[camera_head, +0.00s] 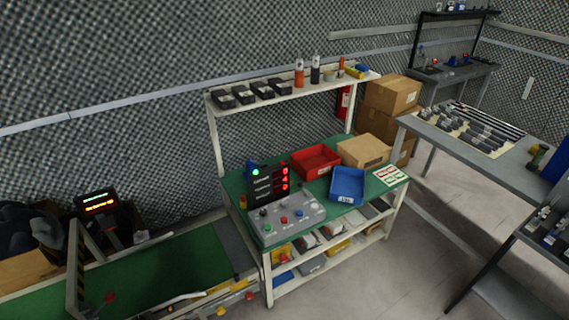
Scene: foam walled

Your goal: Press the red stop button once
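A grey control box (298,226) sits on the front left of the green-topped workbench (235,188). A black display panel (262,188) with a green light and red digits stands behind the box. Neither of my grippers is in view.
A red bin (316,161), a blue bin (347,185) and a cardboard box (363,151) stand on the bench. A shelf (290,92) runs above. A green conveyor (160,275) lies to the left, with red knobs near its front. Grey floor is clear at right front.

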